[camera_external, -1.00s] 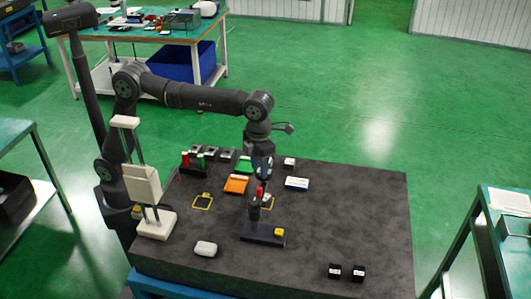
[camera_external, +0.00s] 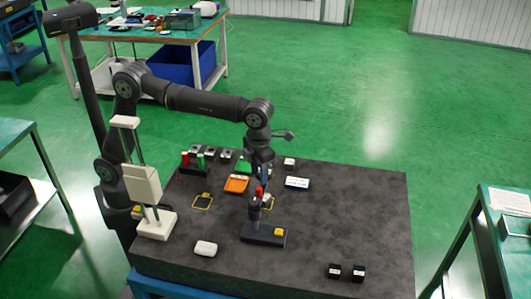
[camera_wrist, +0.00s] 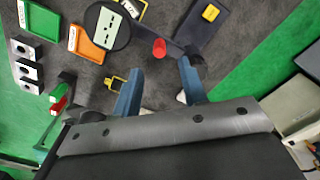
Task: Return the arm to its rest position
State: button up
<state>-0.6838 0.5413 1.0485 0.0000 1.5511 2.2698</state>
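A white upright fixture (camera_external: 156,226) stands at the left, close to my arm. The table's right side is mostly clear.

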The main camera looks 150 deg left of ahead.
aim_at(259, 188)
notch_tip(259, 188, down, 7)
jog(key=shift+f, duration=0.1)
jog(key=shift+s+d+f, duration=0.1)
jog(key=shift+f, duration=0.1)
jog(key=shift+s+d+n, duration=0.25)
jog(key=shift+d+n, duration=0.1)
jog(key=shift+n, duration=0.45)
jog(key=shift+s+d+n, duration=0.25)
jog(key=shift+d+n, duration=0.05)
jog(key=shift+n, duration=0.5)
